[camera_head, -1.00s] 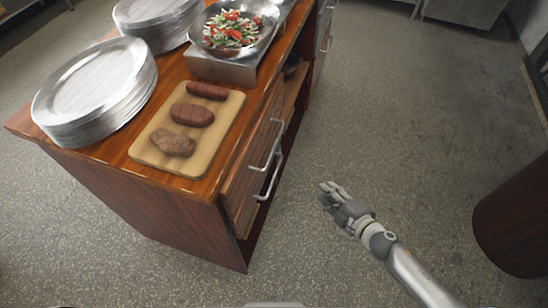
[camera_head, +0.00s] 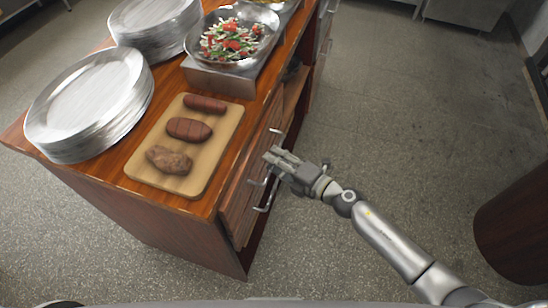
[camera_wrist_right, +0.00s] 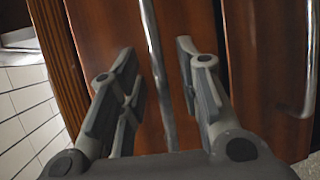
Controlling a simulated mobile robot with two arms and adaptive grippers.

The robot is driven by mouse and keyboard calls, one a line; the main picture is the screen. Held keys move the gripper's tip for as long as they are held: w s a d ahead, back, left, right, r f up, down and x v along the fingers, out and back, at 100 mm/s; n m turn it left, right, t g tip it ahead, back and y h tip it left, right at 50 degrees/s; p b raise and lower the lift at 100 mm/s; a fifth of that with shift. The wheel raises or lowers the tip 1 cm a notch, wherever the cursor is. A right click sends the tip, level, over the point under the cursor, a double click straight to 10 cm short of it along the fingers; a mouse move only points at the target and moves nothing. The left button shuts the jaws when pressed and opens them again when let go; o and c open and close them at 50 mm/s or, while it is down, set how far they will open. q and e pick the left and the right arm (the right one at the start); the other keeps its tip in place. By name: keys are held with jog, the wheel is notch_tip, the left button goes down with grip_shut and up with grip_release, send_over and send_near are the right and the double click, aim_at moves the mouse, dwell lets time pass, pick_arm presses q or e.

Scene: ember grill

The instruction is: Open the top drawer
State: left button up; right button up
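The wooden cabinet's top drawer (camera_head: 238,190) is closed, with a metal bar handle partly hidden behind my right gripper in the head view. My right gripper (camera_head: 270,156) is at the drawer fronts on the cabinet's right side. In the right wrist view its two fingers (camera_wrist_right: 150,75) are open. The top drawer's handle (camera_wrist_right: 153,40) runs between them, with gaps showing on both sides at the tips. The lower drawer's handle (camera_wrist_right: 311,70) is at the right of that view, clear of the fingers. My left gripper is not in view.
On the cabinet top stand a cutting board (camera_head: 217,160) with meats, stacks of plates (camera_head: 85,90) and a salad bowl (camera_head: 233,36) on a metal stand (camera_head: 222,80). A dark round object (camera_head: 515,215) stands at the right. The floor (camera_head: 420,130) between is clear.

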jog(key=shift+w+a+f, duration=0.1)
jog(key=shift+w+a, duration=0.3)
jog(key=shift+a, duration=0.05)
grip_shut()
